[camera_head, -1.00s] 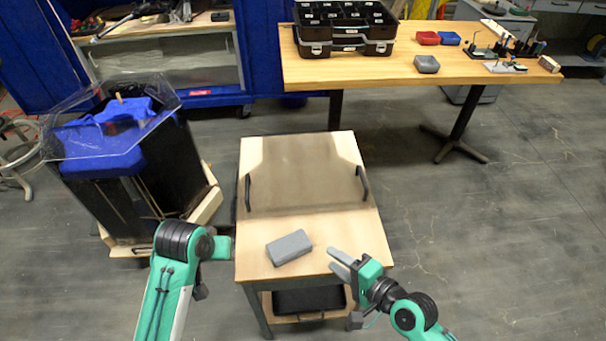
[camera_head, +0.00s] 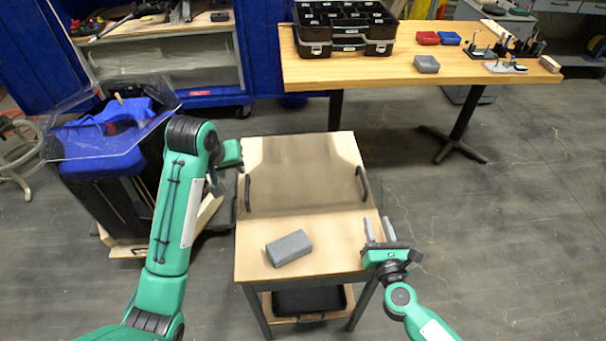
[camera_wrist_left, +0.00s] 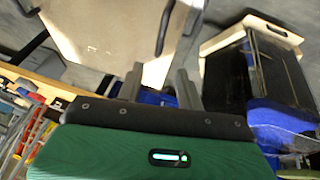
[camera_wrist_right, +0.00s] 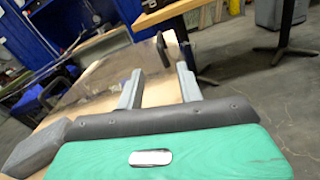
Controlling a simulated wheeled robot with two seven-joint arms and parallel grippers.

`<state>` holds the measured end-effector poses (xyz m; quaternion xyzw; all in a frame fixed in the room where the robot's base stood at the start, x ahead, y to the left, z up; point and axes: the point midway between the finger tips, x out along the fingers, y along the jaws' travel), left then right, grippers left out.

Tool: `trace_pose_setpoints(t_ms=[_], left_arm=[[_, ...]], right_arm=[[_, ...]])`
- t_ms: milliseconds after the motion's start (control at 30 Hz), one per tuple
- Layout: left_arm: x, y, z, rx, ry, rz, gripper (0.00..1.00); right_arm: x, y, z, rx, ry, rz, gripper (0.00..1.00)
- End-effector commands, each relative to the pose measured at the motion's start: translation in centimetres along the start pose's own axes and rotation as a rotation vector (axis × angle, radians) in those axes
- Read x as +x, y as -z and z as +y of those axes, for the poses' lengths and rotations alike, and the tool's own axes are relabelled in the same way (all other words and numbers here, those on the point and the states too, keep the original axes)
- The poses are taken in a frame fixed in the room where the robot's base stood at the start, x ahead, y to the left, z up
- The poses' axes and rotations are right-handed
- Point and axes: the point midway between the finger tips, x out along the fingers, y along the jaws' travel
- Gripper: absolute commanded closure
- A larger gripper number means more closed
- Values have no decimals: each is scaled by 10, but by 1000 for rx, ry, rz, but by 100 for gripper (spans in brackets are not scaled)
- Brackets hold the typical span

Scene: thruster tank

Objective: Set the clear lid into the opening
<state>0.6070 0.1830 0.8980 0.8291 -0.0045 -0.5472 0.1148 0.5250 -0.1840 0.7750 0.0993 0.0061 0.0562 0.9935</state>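A clear, smoky-looking lid (camera_head: 305,175) with two black handles lies flat on the far part of the wooden cart (camera_head: 262,236). Its left handle (camera_head: 248,193) and right handle (camera_head: 362,186) stand at its side edges. The tank (camera_head: 105,200) is at the left, with clear walls around its top and blue parts inside; its opening is partly hidden. My left gripper (camera_wrist_left: 160,72) is open and empty, with a handle ahead of its fingers; in the head view its fingers are hidden. My right gripper (camera_head: 378,228) is open and empty at the cart's right edge, just nearer than the right handle.
A grey block (camera_head: 289,248) lies on the cart's near part. A wooden workbench (camera_head: 370,68) at the back carries a black organiser case (camera_head: 345,30) and small bins. A blue cabinet (camera_head: 215,60) stands behind the tank. The floor at the right is clear.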

Motion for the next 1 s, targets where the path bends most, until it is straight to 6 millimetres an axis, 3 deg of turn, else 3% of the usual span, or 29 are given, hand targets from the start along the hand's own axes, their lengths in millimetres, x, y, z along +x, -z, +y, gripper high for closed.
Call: trace_pose_setpoints(t_ms=[267, 1000], left_arm=[[10, 0, 0, 0, 0, -1, 63], [121, 0, 0, 1, 1, -2, 63]], right_arm=[[9, 0, 0, -2, -1, -1, 63], [121, -1, 0, -5, -1, -1, 63]])
